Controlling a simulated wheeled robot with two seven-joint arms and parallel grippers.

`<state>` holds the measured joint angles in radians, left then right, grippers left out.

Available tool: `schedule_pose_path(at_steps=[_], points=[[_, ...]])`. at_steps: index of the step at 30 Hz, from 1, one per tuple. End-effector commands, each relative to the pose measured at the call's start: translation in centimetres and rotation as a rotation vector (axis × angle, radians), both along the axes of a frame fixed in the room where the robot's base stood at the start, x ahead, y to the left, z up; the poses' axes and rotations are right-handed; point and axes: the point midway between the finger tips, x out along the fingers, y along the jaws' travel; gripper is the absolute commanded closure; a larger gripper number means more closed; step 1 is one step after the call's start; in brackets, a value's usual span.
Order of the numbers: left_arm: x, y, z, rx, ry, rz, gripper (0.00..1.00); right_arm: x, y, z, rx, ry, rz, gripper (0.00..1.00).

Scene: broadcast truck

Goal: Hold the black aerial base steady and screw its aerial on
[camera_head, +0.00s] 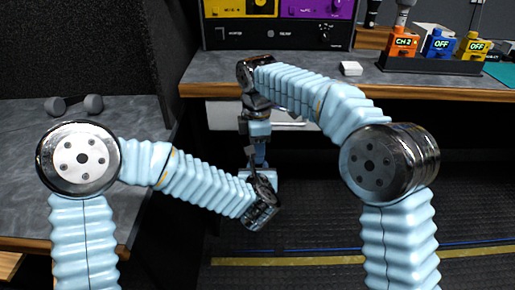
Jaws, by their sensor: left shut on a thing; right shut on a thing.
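My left gripper (252,160) points up from the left arm's lower wrist, in front of the far bench. My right gripper (259,147) points down just above it, from the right arm's raised wrist. The two grippers meet closely, one over the other, and both are shut. The black aerial base and its aerial are small and dark between them. I cannot make out their outlines or whether they touch; by position the base is in the lower, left gripper and the aerial in the upper, right one.
A grey bench (190,92) with a wooden edge runs across the back. A rack unit (280,35), a white block (350,68) and a tray (430,66) of coloured boxes stand on it. A dumbbell (75,105) lies on the left counter (25,180). The dark floor (300,215) is clear.

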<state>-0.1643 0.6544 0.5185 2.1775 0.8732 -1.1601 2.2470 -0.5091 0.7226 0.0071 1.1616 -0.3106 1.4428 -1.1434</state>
Motion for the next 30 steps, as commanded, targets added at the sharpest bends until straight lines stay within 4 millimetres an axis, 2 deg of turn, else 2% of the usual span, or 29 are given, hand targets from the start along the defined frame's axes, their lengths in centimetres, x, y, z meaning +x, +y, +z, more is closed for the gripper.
schedule_pose_path(at_steps=[3, 21, 25, 29, 30], points=[[-0.01, -0.08, 0.1, -0.001, -0.002, -0.002, 1.0, 0.01, 0.04, 0.03, 0.0, -0.002, -0.362, 1.0], [-0.05, -0.11, 0.1, 0.0, -0.002, -0.003, 1.0, 0.06, 0.05, -0.09, 0.002, -0.003, -2.24, 1.0], [-0.05, -0.12, 0.09, 0.0, -0.001, -0.003, 1.0, 0.09, 0.01, -0.13, 0.002, -0.003, -2.516, 1.0], [-0.06, -0.12, 0.09, 0.0, -0.001, -0.003, 1.0, 0.1, -0.02, -0.13, 0.002, -0.002, -2.516, 1.0], [-0.06, -0.12, 0.09, 0.0, -0.001, -0.003, 1.0, 0.1, -0.02, -0.13, 0.002, -0.002, -2.515, 0.66]])
